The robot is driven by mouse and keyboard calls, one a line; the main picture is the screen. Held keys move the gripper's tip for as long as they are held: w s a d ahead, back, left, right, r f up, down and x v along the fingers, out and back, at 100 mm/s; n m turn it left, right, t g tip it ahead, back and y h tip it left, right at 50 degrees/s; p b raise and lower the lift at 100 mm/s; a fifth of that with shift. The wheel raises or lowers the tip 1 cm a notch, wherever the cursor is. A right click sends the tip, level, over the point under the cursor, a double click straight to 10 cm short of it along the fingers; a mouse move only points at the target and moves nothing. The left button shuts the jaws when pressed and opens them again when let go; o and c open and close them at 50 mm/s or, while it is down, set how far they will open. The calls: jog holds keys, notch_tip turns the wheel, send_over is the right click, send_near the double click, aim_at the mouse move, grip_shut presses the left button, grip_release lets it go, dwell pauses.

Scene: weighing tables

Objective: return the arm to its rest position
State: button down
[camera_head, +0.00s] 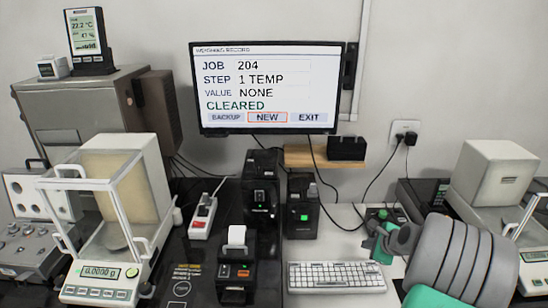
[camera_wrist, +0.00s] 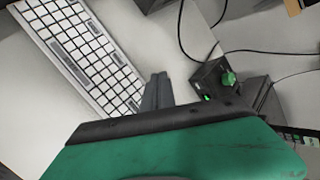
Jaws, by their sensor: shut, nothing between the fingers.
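My arm, grey and green, fills the lower right of the head view, and my gripper (camera_head: 384,243) points left from it, just right of the keyboard's far corner. In the wrist view my gripper's fingers (camera_wrist: 157,93) are together with nothing between them. They appear between the keyboard (camera_wrist: 85,55) and a small dark box with a green knob (camera_wrist: 228,79). I cannot tell the exact height of the fingers above the table.
The white keyboard (camera_head: 337,276) lies left of my gripper, with the knob box (camera_head: 378,213) just behind it. A monitor (camera_head: 266,88) reads "CLEARED". A printer (camera_head: 236,268) and a glass-sided balance (camera_head: 100,288) stand left. Another balance (camera_head: 535,256) stands right, near my arm.

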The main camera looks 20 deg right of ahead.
jog(key=s+a+r+n+g, duration=0.2)
jog(key=a+r+n, duration=0.2)
jog(key=a+n, duration=0.5)
jog(key=s+a+r+n+g, duration=0.15)
jog(key=a+r+n, duration=0.3)
jog(key=a, duration=0.85)
jog(key=s+a+r+n+g, duration=0.1)
jog(key=s+a+n, duration=0.9)
jog(key=s+n, duration=0.2)
jog(key=shift+s+r+g, duration=0.3)
jog(key=shift+s+g, duration=0.05)
jog(key=shift+s, duration=0.75)
